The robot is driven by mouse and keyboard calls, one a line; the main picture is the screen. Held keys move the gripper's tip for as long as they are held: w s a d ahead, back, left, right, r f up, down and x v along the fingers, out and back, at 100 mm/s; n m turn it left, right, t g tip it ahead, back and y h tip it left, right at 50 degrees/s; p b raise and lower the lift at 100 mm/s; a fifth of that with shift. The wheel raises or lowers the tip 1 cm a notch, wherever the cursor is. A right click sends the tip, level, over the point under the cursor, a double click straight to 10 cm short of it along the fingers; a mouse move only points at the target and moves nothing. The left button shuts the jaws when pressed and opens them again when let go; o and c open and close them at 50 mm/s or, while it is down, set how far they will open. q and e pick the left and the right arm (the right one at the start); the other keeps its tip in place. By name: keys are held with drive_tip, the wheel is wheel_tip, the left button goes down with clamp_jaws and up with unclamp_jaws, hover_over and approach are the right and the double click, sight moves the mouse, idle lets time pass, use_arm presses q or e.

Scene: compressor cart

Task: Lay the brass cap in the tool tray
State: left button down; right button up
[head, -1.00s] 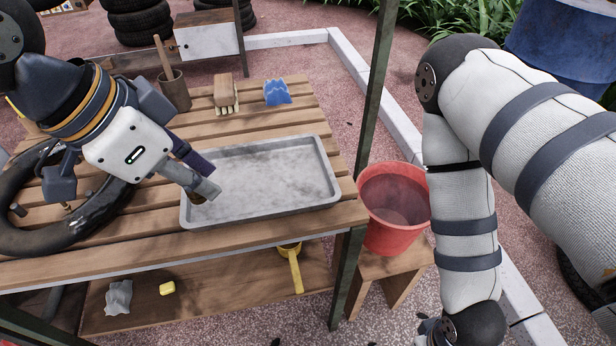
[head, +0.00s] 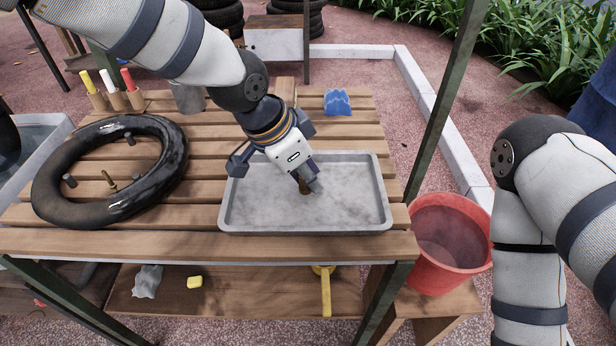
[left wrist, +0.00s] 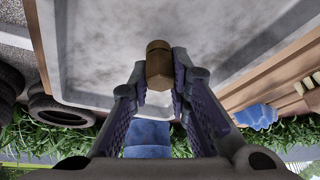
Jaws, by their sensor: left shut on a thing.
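My left gripper (head: 310,188) is over the middle of the grey metal tool tray (head: 232,216) on the slatted table. In the left wrist view the left gripper (left wrist: 160,80) is shut on the brass cap (left wrist: 159,62), which sits between the two fingertips. In the head view the cap (head: 304,188) is a small brown piece, mostly hidden by the fingers. I cannot tell whether it touches the tray floor. The tray also shows in the left wrist view (left wrist: 95,50) and looks otherwise empty. My right arm is at the right, and its gripper is out of view.
A black inner tube (head: 60,195) lies on the table left of the tray. A blue sponge (head: 338,101) lies behind the tray. Several coloured markers (head: 110,92) stand at the back left. A red bucket (head: 450,245) stands right of the table.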

use_arm(q)
drive_tip(key=shift+f, duration=0.5)
drive_tip(key=shift+f, duration=0.1)
drive_tip(key=shift+f, duration=0.1)
drive_tip(key=c, duration=1.5)
unclamp_jaws()
drive_tip(key=p+v, duration=0.1)
drive_tip(key=v, duration=1.1)
drive_tip(key=shift+p, duration=0.3)
use_arm(e)
drive_tip(key=shift+w+r+t, duration=0.4)
drive_tip(key=shift+w+r, duration=0.6)
use_arm(q)
drive_tip(key=shift+s, duration=0.1)
